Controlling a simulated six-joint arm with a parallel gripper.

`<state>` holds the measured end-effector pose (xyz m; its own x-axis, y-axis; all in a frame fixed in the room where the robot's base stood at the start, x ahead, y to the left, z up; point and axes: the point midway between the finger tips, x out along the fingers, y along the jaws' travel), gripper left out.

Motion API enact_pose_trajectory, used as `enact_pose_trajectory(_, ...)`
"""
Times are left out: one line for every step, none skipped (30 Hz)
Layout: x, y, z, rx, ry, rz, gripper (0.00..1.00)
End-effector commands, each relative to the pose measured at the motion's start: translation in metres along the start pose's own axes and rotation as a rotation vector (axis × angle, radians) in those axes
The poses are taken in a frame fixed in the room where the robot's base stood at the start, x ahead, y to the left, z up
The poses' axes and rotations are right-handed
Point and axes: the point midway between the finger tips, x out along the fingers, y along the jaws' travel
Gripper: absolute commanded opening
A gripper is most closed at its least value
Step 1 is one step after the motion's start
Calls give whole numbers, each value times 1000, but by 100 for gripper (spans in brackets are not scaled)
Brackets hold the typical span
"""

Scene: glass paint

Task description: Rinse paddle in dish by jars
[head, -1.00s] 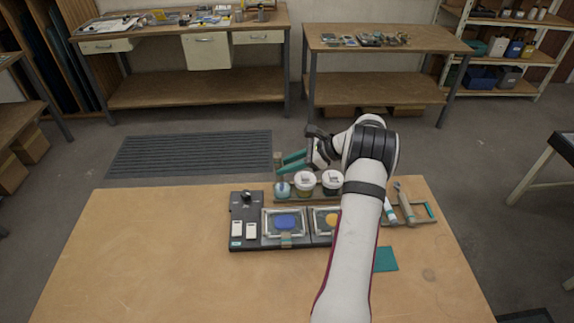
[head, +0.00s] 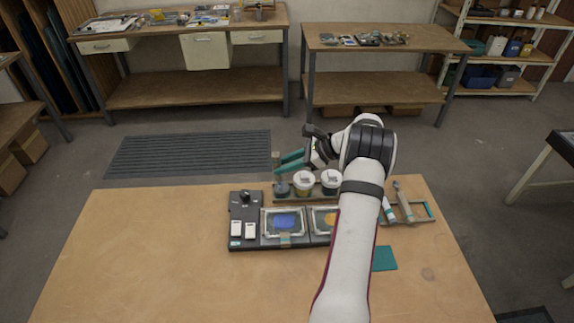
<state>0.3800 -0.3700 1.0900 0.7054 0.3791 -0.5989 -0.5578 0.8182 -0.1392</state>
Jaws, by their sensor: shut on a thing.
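My gripper (head: 283,161) has teal fingers pointing left, just behind the jar row. It is shut on the paddle, whose grey-brown upper end (head: 276,157) shows at the fingertips. The paddle's lower end runs down toward the small round dish (head: 282,188) at the left end of the row; I cannot tell whether it touches the contents. The dish looks dark grey. Two white-rimmed jars stand to its right, a left jar (head: 304,183) and a right jar (head: 331,182).
A black station (head: 268,244) holds a framed blue panel (head: 285,222) and a yellow one (head: 325,219), partly behind my arm. A tool rack (head: 430,210) and a teal pad (head: 385,258) lie right. The table (head: 150,255) is clear at left and front.

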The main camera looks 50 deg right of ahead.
Motion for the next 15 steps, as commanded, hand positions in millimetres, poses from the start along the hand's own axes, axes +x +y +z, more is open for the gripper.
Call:
enact_pose_trajectory(2,-1,1,-1,0,0,0)
enact_pose_trajectory(2,-1,2,0,0,0,0)
enact_pose_trajectory(1,-1,1,0,0,-1,0)
enact_pose_trajectory(0,0,0,1,0,-1,0)
enact_pose_trajectory(0,0,0,1,0,-1,0)
enact_pose_trajectory(-2,0,-1,1,0,-1,0)
enact_pose_trajectory(-3,1,-2,1,0,-1,0)
enact_pose_trajectory(-4,1,-2,1,0,-1,0)
enact_pose_trajectory(-4,1,-2,1,0,-1,0)
enact_pose_trajectory(-4,1,-2,1,0,0,0)
enact_pose_trajectory(-4,1,-2,1,0,0,0)
enact_pose_trajectory(-4,1,-2,1,0,0,0)
enact_pose_trajectory(-4,1,-2,1,0,0,0)
enact_pose_trajectory(-4,1,-2,1,0,0,0)
enact_pose_trajectory(-5,1,0,0,0,-1,0)
